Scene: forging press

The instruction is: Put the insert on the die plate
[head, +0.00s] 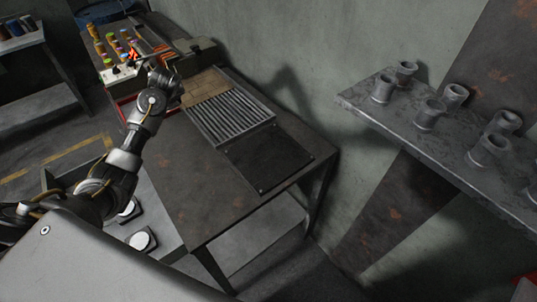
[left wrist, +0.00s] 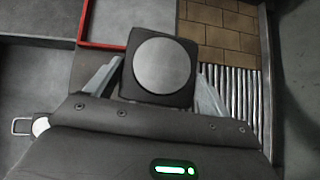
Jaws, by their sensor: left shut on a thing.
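The insert (left wrist: 160,66) is a black square block with a round grey face. It sits between the two fingers of my left gripper (left wrist: 157,82), which is shut on it in the left wrist view. In the head view my left gripper (head: 165,80) is above the far left part of the workbench; the insert cannot be made out there. The die plate appears to be the flat dark square plate (head: 267,158) near the right end of the bench, with nothing on it. My gripper is well to the left of it. My right gripper is not in view.
A ribbed roller-like panel (head: 229,113) and brown bricks (head: 207,83) lie between gripper and plate; the bricks also show in the left wrist view (left wrist: 225,30). More white-topped blocks (head: 142,240) stand low at left. A wall shelf (head: 385,108) with grey cups is at right.

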